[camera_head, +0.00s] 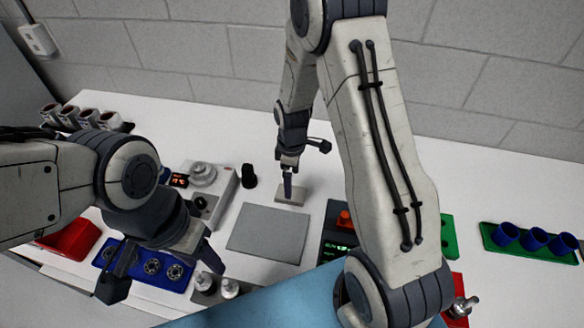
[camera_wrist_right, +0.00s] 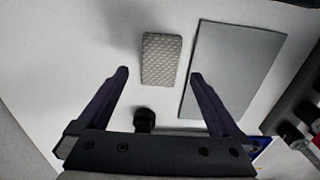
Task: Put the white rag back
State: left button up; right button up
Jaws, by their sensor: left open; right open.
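The white rag (camera_head: 291,194) is a small, light, folded-looking rectangle on the white table, just behind the grey mat (camera_head: 268,234). In the right wrist view the rag (camera_wrist_right: 161,60) has a quilted texture and lies flat, apart from the mat (camera_wrist_right: 232,68). My right gripper (camera_head: 288,186) points down over the rag. In the right wrist view its fingers (camera_wrist_right: 159,74) are open and empty, with the rag between and beyond the tips; the height gap is hard to tell. My left gripper (camera_head: 165,270) is open and empty above the blue tray at front left.
A black knob-like piece (camera_head: 249,176) stands left of the rag, beside a grey device (camera_head: 205,190). A blue tray (camera_head: 112,257) with round parts and a red bin (camera_head: 72,238) are at left. A green rack (camera_head: 500,240) with blue cups is at right. My right arm hides the middle right.

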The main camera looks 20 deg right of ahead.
jog(key=s+a+r, duration=0.3)
jog(key=a+r, duration=0.2)
jog(key=r, duration=0.5)
jog(key=s+a+r+m, duration=0.2)
jog(key=s+a+r, duration=0.1)
jog(key=s, duration=0.7)
jog(key=s+a+r+m+y, duration=0.1)
jog(key=s+a+r, duration=0.3)
jog(key=s, duration=0.6)
jog(key=shift+s+a+r+m+b, duration=0.3)
jog(key=shift+a+m+b, duration=0.2)
jog(key=shift+a, duration=0.7)
jog(key=shift+f, duration=0.1)
